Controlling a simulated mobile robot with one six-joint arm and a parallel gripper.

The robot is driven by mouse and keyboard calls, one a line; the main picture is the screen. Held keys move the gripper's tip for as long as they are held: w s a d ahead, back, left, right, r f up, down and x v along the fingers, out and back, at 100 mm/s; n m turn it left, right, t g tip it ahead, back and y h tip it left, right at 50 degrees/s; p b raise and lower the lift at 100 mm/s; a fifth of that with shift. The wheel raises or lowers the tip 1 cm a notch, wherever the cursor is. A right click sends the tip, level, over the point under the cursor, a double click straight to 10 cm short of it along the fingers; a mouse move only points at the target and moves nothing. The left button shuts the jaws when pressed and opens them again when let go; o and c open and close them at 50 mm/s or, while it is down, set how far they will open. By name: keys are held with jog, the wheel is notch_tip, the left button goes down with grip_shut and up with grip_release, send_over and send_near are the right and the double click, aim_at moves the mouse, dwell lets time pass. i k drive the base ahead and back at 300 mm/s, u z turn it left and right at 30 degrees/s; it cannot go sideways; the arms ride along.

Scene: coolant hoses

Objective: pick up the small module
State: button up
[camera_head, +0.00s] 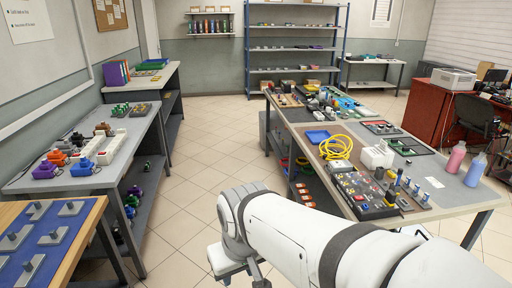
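I cannot tell for certain which object is the small module; several small parts are in view. Grey plates with dark knobs, such as this grey plate (53,238), lie on a blue mat (100,207) at the lower left. Small coloured blocks, such as a purple block (81,168), stand on the grey table behind. A dark panel (362,195) with small coloured parts lies on the right table. My white arm reaches in from the lower right and bends down at the bottom middle. Its end is partly cut off by the frame, and no fingertips can be made out.
The grey left table (130,150) and the long right table (300,128) flank a clear tiled floor (190,185). A blue-framed shelf (294,48) is at the back.

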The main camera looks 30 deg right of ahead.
aim_at(338, 166)
jog(key=i, duration=0.95)
jog(key=z, duration=1.1)
jog(key=i, duration=1.85)
jog(key=z, duration=1.35)
